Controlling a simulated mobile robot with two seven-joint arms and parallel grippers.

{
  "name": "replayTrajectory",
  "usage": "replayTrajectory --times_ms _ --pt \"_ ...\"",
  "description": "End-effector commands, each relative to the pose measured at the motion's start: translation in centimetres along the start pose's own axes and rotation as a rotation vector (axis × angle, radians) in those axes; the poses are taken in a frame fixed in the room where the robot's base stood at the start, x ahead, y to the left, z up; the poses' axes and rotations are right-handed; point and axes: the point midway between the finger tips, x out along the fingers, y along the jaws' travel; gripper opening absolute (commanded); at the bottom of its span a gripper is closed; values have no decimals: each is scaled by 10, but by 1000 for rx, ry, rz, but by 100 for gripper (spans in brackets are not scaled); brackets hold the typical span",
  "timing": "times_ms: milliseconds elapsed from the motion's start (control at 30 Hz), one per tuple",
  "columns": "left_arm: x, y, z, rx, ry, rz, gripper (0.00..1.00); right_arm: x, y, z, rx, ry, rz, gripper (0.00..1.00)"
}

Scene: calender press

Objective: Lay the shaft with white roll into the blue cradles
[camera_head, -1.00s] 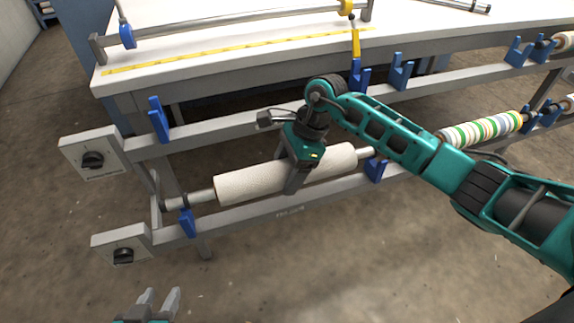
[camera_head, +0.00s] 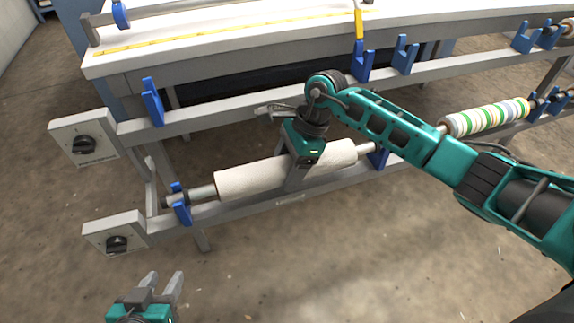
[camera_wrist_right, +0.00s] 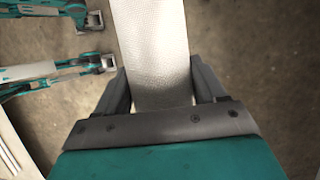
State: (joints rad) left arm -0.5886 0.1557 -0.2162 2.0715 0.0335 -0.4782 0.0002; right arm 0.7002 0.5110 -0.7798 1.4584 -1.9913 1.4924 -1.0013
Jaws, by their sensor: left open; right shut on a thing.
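The white roll (camera_head: 245,178) on its metal shaft (camera_head: 203,193) lies along the lower rail of the rack. My right gripper (camera_head: 298,182) is shut around the roll right of its middle; the right wrist view shows the roll (camera_wrist_right: 153,60) between both fingers. The shaft's left end overlaps the lower left blue cradle (camera_head: 181,209). Its right end is close to the lower right blue cradle (camera_head: 379,158), partly hidden by my arm. I cannot tell whether the shaft rests in either cradle. My left gripper (camera_head: 164,287) is open and empty at the bottom left, apart from the rack.
Upper rail cradles (camera_head: 152,102) are empty at the left and middle (camera_head: 403,54). A striped roll (camera_head: 487,118) lies further right on the lower rail. Two switch boxes (camera_head: 84,145) are at the rack's left end. The front floor is clear.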

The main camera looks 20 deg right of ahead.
Motion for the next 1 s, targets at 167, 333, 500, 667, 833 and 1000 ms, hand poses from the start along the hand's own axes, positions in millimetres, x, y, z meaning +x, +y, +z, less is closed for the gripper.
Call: replayTrajectory --times_ms 167,333,500,667,833,1000 --pt "2 0 7 -2 -7 0 43 3 -1 -1 -1 -1 -3 21" --pt "4 0 10 -4 -7 -1 43 6 -1 -2 -1 -1 -3 21" --pt "4 1 10 -9 -7 -1 43 6 -1 -2 -1 -1 -2 80" --pt "4 2 9 -13 -6 -1 43 6 0 -2 -1 -1 -1 96" --pt "4 2 9 -12 -6 -1 43 7 0 -3 0 0 -1 100" --pt "4 1 9 -12 -6 -1 43 4 0 -3 0 2 0 100"
